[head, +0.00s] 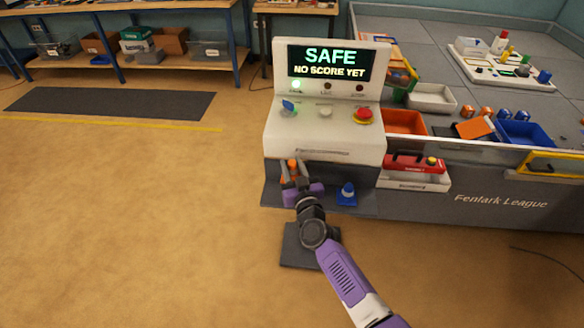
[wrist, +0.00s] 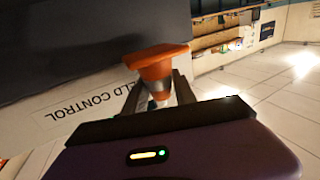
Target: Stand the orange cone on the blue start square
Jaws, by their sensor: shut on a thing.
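My gripper (head: 292,175) is shut on the orange cone (head: 293,165), in front of the lower left of the white console. In the wrist view the orange cone (wrist: 158,66) has a pale band, its narrow end is between the two fingers (wrist: 157,95), and its square base points away from the gripper. The cone appears held clear of the floor, but its exact tilt is hard to tell.
A blue cone (head: 347,194) stands on the dark base (head: 369,204) right of my gripper. The console (head: 322,130) reads SAFE.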

